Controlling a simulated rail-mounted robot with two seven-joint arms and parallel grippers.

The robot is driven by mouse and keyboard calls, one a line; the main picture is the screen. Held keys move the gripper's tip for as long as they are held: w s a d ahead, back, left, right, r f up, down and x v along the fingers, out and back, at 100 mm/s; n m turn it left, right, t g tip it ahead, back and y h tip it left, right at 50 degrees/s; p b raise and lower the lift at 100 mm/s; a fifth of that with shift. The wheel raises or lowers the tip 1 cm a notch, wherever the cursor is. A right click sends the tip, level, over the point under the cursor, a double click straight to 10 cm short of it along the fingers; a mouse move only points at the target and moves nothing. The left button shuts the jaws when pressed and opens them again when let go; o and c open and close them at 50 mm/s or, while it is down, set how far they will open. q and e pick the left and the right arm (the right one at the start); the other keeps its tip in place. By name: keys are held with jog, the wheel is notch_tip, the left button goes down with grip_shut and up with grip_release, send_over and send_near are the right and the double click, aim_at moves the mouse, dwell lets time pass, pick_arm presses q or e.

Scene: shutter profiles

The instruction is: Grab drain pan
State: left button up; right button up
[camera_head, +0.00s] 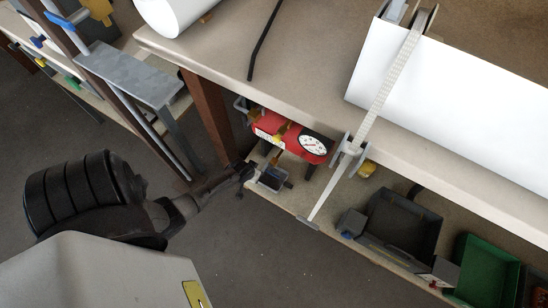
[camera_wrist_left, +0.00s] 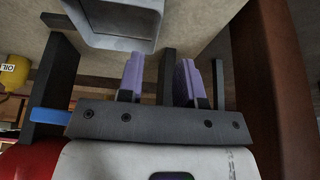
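A small grey, square-rimmed pan (camera_head: 271,180), which I take for the drain pan, sits on the lower shelf beneath the bench, in front of the red tank. In the left wrist view the grey pan (camera_wrist_left: 112,42) is at the top, cut off by the frame edge, just beyond the fingertips. My left gripper (camera_head: 247,173) is beside the pan's left side in the head view. In the left wrist view its two purple-padded fingers (camera_wrist_left: 158,78) stand apart with nothing held between them. My right gripper is not in view.
A red tank with a gauge (camera_head: 312,145) sits behind the pan. A brown bench leg (camera_head: 208,115) stands close to my left arm. A black bin (camera_head: 400,225) and green bin (camera_head: 485,268) are farther right. A pale strap (camera_head: 335,188) hangs off the bench edge.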

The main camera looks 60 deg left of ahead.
pick_arm(q)
jog(key=b+x, duration=0.1)
jog(key=x, duration=0.2)
jog(key=shift+w, duration=0.15)
jog(key=shift+f+b, duration=0.55)
jog(key=shift+b, duration=0.1)
jog(key=shift+w+a+f+b, duration=0.15)
jog(key=shift+w+f+b, duration=0.1)
jog(key=shift+f+b, duration=0.2)
jog(key=b+x, duration=0.3)
jog(key=x, duration=0.1)
jog(key=shift+w+f+b, duration=0.1)
jog(key=shift+f+b, duration=0.2)
jog(key=shift+b, duration=0.1)
jog(key=shift+r, duration=0.1)
jog(key=shift+c, duration=1.3)
grip_shut()
